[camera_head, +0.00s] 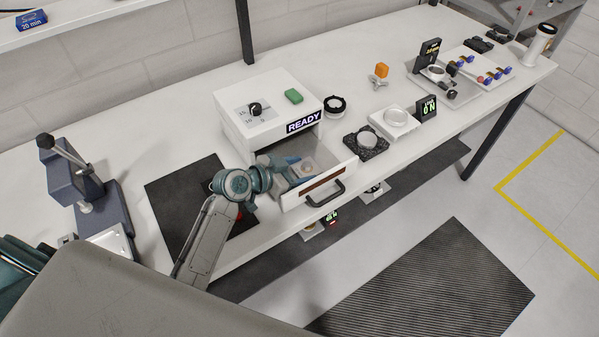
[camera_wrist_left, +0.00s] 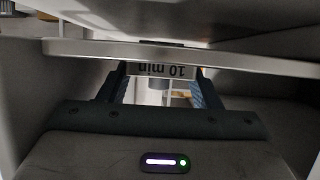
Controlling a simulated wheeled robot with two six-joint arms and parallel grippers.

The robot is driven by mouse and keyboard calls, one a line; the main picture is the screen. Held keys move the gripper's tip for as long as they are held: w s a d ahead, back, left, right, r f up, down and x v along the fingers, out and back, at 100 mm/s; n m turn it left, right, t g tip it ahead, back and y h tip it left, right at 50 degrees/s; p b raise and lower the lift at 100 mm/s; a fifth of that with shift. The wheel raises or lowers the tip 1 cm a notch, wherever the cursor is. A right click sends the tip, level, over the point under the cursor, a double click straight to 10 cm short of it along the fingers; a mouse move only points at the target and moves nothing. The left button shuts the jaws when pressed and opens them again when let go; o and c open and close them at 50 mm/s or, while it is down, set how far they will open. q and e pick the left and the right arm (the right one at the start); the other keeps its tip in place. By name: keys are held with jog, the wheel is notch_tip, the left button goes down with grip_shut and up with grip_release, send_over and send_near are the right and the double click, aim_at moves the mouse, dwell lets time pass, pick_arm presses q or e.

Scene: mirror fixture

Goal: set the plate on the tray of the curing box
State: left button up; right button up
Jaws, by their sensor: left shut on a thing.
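The curing box (camera_head: 262,112) is a white box with a dial, a green button and a READY sign. Its drawer-like tray (camera_head: 318,190) is pulled out, with a black handle on its front. My left gripper (camera_head: 290,174) reaches down into the open tray from the left and is shut on the plate (camera_head: 306,167), a pale piece partly hidden by the fingers. The left wrist view shows the two fingers (camera_wrist_left: 160,92) on either side of a pale piece with an upside-down "10 min" label (camera_wrist_left: 167,71). Whether the plate touches the tray floor I cannot tell. My right gripper is not in view.
A dark mat (camera_head: 165,207) lies left of the box, with a red thing beside my arm. A blue lever press (camera_head: 75,180) stands at the far left. Right of the box are a black ring (camera_head: 335,106), a dark block (camera_head: 366,143) and a scale (camera_head: 396,122).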

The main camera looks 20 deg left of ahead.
pick_arm(q)
jog(key=o, duration=0.6)
jog(key=shift+f, duration=0.1)
jog(key=shift+o, duration=1)
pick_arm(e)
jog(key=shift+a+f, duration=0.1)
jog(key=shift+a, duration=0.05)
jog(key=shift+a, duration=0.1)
pick_arm(q)
jog(key=shift+r, duration=0.25)
jog(key=b+v, duration=0.3)
jog(key=v, duration=0.7)
jog(key=shift+f, duration=0.2)
jog(key=shift+v, duration=1.1)
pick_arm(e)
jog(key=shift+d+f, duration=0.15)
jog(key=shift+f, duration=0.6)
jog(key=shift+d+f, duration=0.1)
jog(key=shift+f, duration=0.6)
pick_arm(q)
jog(key=shift+d, duration=0.1)
